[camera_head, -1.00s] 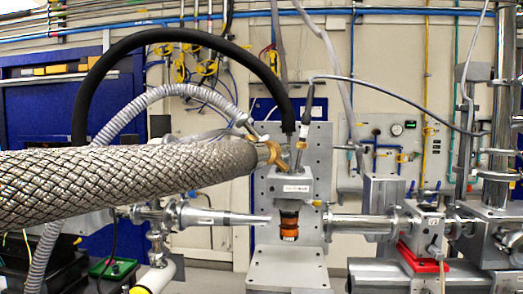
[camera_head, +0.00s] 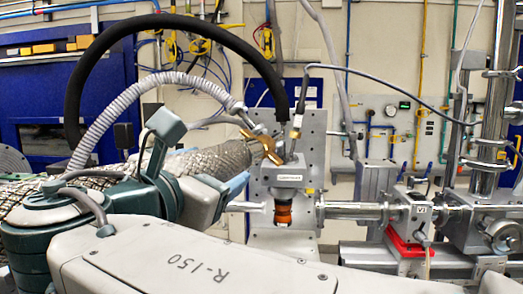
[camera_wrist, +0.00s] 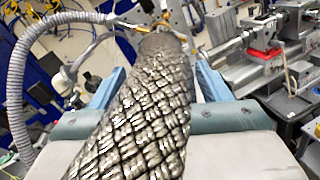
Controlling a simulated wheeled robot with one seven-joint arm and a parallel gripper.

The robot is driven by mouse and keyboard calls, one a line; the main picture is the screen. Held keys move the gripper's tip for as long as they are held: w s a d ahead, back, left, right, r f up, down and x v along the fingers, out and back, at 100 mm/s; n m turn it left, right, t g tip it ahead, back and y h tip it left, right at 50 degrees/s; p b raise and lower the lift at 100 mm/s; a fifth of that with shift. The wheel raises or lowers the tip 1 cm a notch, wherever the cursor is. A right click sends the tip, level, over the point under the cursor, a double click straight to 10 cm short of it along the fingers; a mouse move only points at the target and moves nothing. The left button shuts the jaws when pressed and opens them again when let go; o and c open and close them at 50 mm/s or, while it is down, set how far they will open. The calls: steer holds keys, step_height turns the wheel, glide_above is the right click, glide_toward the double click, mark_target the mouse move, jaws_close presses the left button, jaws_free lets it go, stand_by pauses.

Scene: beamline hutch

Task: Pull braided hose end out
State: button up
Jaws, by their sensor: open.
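The braided hose (camera_head: 225,158) is a thick grey metal-mesh tube. It comes from the left, behind my arm, and its end is by a brass-coloured fitting (camera_head: 268,148) above a grey block (camera_head: 290,175). Whether the end sits inside the fitting is hard to tell. In the wrist view the braided hose (camera_wrist: 150,105) runs up the middle between my fingers. My gripper (camera_wrist: 158,82) is open, with one blue fingertip on each side of the hose. Contact with the hose cannot be made out. My arm hides much of the hose in the head view.
A black hose (camera_head: 180,22) arches over the work spot, and a grey corrugated hose (camera_head: 125,105) curves below it. Metal beam pipes (camera_head: 355,211) and a red-based block (camera_head: 410,225) stand to the right. A grey perforated plate (camera_head: 312,150) stands behind the block.

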mark_target(246, 153)
steer(key=p+x, duration=0.2)
steer(key=x, duration=1)
steer(key=c, duration=0.8)
